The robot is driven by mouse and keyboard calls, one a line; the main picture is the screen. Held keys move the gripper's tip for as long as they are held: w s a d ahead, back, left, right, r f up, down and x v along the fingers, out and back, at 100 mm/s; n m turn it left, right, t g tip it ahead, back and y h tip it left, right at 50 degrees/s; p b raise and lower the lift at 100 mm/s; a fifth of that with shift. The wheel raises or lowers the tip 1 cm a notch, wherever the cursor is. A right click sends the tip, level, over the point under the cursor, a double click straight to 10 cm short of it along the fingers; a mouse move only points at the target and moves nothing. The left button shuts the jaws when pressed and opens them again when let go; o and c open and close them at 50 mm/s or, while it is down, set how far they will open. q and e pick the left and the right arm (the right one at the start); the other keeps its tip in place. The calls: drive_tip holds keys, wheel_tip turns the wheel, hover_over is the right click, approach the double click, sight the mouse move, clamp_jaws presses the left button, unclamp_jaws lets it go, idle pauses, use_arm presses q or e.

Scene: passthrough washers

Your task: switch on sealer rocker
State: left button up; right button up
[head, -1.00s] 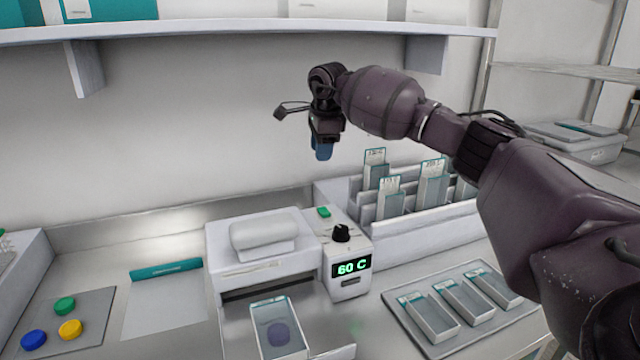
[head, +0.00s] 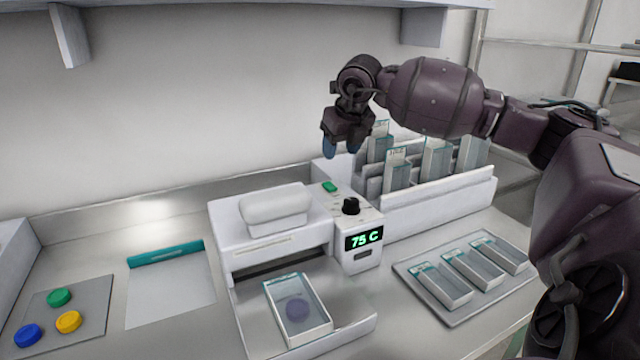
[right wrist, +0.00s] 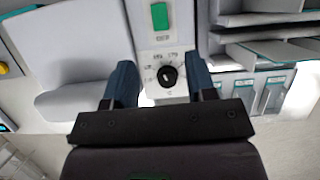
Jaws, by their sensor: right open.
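The sealer (head: 270,232) is a white machine on the bench with a control box at its right side. On that box are a green rocker (head: 329,187), a black knob (head: 351,206) and a display (head: 364,239) reading 75 C. The green rocker also shows in the right wrist view (right wrist: 160,16), beyond the black knob (right wrist: 167,75). My right gripper (head: 342,152) points down above and behind the control box, with its blue fingers apart and empty. In the right wrist view its fingers (right wrist: 160,85) appear either side of the knob. My left gripper is out of view.
A pouch (head: 299,326) with a dark round item lies on the sealer's front tray. A white rack (head: 430,203) of pouches stands right of the sealer. A tray (head: 410,266) of pouches lies at front right. Coloured caps (head: 68,321) lie on a mat at left. A shelf overhangs behind.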

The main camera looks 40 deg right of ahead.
sight(330, 185)
drive_tip(key=b+x, duration=0.1)
drive_tip(key=x, duration=0.9)
drive_tip(key=shift+f, duration=0.35)
